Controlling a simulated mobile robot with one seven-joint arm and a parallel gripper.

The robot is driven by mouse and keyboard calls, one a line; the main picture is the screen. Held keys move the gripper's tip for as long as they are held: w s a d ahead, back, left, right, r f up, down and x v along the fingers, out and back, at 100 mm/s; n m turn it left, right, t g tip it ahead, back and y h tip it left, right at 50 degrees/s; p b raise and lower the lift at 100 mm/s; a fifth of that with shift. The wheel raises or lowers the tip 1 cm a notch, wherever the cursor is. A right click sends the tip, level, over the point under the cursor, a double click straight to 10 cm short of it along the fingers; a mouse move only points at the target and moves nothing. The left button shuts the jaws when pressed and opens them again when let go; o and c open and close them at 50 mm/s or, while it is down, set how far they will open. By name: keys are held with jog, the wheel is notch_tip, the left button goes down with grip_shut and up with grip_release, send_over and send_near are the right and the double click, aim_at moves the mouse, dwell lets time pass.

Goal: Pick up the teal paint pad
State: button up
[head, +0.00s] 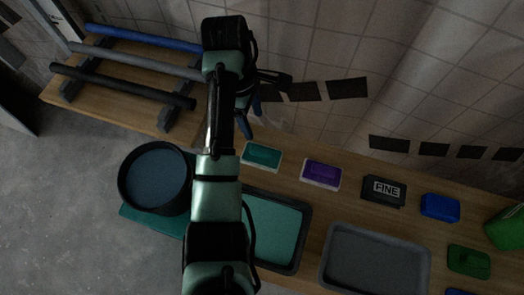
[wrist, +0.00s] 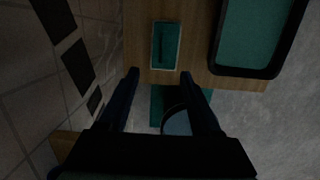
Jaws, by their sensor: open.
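The teal paint pad (head: 262,155) lies flat on the wooden bench, a teal block with a pale border. It also shows in the wrist view (wrist: 165,46), at top centre beyond the fingertips. My gripper (head: 252,120) is open and empty, up and left of the pad in the head view. In the wrist view my gripper (wrist: 159,74) has its two dark blue fingers spread wide, with the pad apart from them. My arm hides part of the bench left of the pad in the head view.
A purple pad (head: 321,174), a black FINE block (head: 384,190) and a blue block (head: 440,207) lie to the right. A teal-filled tray (head: 275,230) and a grey tray (head: 375,262) sit nearer. A round bucket (head: 155,178) and rollers (head: 130,60) are left. The tiled wall (head: 330,60) stands behind.

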send_over(261, 150)
jog(key=a, duration=0.1)
jog(key=f, duration=0.7)
jog(key=shift+w+b, duration=0.3)
jog(key=shift+b, duration=0.05)
jog(key=shift+s+d+f+b, duration=0.1)
jog(key=shift+d+f, duration=0.05)
jog(key=shift+f, duration=0.8)
jog(key=shift+s+d+f+b, duration=0.1)
jog(key=shift+d+f, duration=0.1)
jog(key=shift+f, duration=0.8)
jog(key=shift+s+d+f+b, duration=0.1)
jog(key=shift+d+f, duration=0.05)
jog(key=shift+f, duration=0.8)
grip_shut()
